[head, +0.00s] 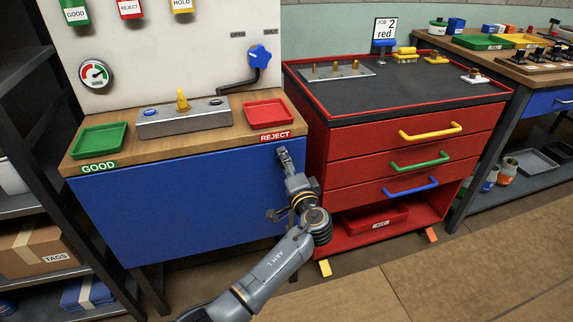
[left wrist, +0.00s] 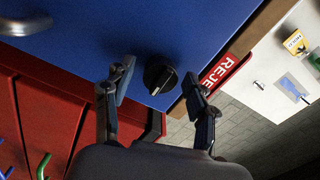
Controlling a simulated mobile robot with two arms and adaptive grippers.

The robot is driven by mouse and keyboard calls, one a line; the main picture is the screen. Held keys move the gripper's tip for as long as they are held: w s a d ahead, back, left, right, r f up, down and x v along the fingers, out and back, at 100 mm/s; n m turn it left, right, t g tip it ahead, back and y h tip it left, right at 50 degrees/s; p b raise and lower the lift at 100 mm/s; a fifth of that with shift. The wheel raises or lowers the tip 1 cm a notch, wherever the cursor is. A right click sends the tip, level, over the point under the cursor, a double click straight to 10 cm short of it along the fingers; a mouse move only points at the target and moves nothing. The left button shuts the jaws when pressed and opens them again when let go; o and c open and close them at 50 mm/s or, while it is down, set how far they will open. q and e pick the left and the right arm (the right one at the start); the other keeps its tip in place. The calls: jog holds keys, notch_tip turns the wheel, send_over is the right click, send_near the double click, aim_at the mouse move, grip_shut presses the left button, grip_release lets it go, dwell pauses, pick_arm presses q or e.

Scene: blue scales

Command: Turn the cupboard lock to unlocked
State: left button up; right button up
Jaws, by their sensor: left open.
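The blue cupboard front (head: 180,205) is closed under the wooden top. The lock is a round black knob (left wrist: 160,74) on the blue panel near the REJECT label, seen in the left wrist view. Its raised grip lies slanted in the picture, with a small pale mark at the lower end. My left gripper (left wrist: 160,92) is open, with one finger on each side of the knob in the picture; I cannot tell whether they touch it. In the head view my left gripper (head: 283,156) is at the panel's upper right and hides the lock. My right gripper is out of view.
A grey bar handle (left wrist: 27,24) shows at the wrist view's upper left. The red drawer cabinet (head: 345,145) stands close on the right. The wooden top (head: 70,165) overhangs above, with a green tray (head: 99,140) and a red tray (head: 268,113). Floor in front is clear.

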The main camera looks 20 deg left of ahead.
pick_arm(q)
jog(key=v, duration=1.2)
